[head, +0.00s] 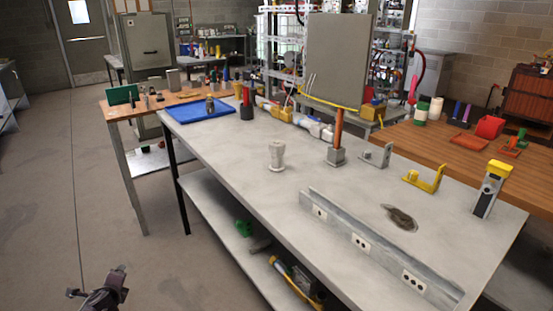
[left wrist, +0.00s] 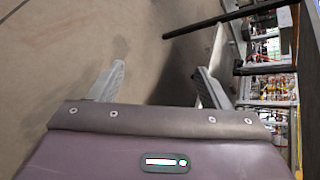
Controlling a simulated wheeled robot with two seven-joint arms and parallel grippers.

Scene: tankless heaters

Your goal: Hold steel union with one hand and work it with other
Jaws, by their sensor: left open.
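A pale grey metal fitting (head: 277,156), which looks like the steel union, stands upright on the grey workbench (head: 235,150), left of the outlet strip. Nothing touches it. My left gripper (head: 97,282) is low at the bottom left of the head view, over the floor and well away from the bench top. In the left wrist view my left gripper (left wrist: 161,72) has its two fingers spread, with only floor between them. The union is not recognisable in the left wrist view. My right gripper is in neither view.
A metal outlet strip (head: 365,240) runs along the bench's front. A grey upright panel (head: 336,60), a yellow bracket (head: 425,178) and a yellow-grey tool (head: 490,188) stand on the bench. A blue tray (head: 190,112) lies at its far left. Bench surface around the union is clear.

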